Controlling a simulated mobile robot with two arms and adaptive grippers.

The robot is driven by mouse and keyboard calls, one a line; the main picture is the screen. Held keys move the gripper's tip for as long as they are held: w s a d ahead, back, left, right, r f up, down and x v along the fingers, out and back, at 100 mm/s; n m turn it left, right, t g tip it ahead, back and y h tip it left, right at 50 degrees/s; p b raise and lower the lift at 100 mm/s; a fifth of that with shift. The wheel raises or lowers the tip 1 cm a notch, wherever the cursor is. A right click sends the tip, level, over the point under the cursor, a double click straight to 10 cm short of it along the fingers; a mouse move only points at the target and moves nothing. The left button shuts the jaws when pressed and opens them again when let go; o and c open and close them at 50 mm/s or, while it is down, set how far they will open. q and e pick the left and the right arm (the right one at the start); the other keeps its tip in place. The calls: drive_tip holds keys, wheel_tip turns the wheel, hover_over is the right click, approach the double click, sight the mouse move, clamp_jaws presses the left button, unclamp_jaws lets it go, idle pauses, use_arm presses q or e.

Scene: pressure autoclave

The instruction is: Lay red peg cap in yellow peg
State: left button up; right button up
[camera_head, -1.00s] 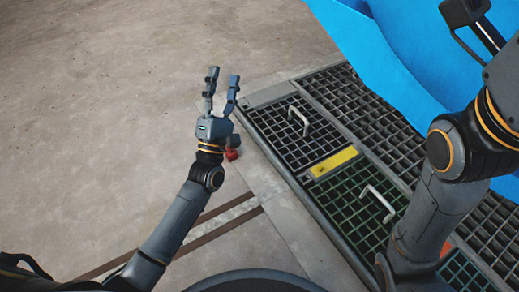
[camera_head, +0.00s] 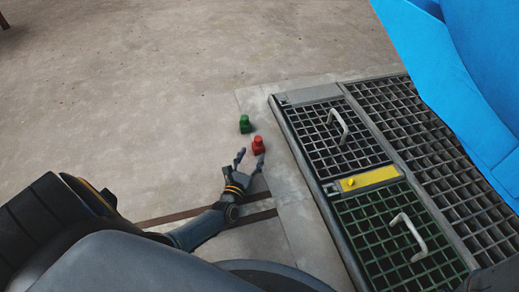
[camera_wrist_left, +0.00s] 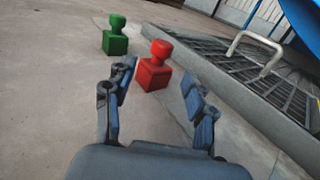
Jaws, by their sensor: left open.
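The red peg cap (camera_head: 258,146) stands upright on the concrete floor beside the grating. It also shows in the left wrist view (camera_wrist_left: 154,68), ahead of and between the fingers. My left gripper (camera_head: 249,161) is open and empty, low near the floor, with its fingertips just short of the red cap. It shows in the left wrist view (camera_wrist_left: 162,92) too. A yellow plate (camera_head: 370,178) lies between the two grate panels, with a small yellow peg (camera_head: 351,183) at its left end. My right gripper is not in view.
A green cap (camera_head: 246,124) stands behind and left of the red one. Grate panels with a white handle (camera_head: 337,125) and another handle (camera_head: 407,236) lie to the right. A blue structure (camera_head: 460,75) fills the upper right. Floor to the left is clear.

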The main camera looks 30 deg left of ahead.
sight(257, 144)
use_arm(q)
drive_tip(key=shift+x, duration=0.85)
drive_tip(key=b+x, duration=0.3)
drive_tip(key=x, duration=0.2)
drive_tip(key=shift+b, duration=0.35)
drive_tip(key=shift+w+a+r, duration=0.1)
drive_tip(key=shift+w+r, duration=0.05)
drive_tip(key=shift+w, duration=0.1)
clamp_jaws()
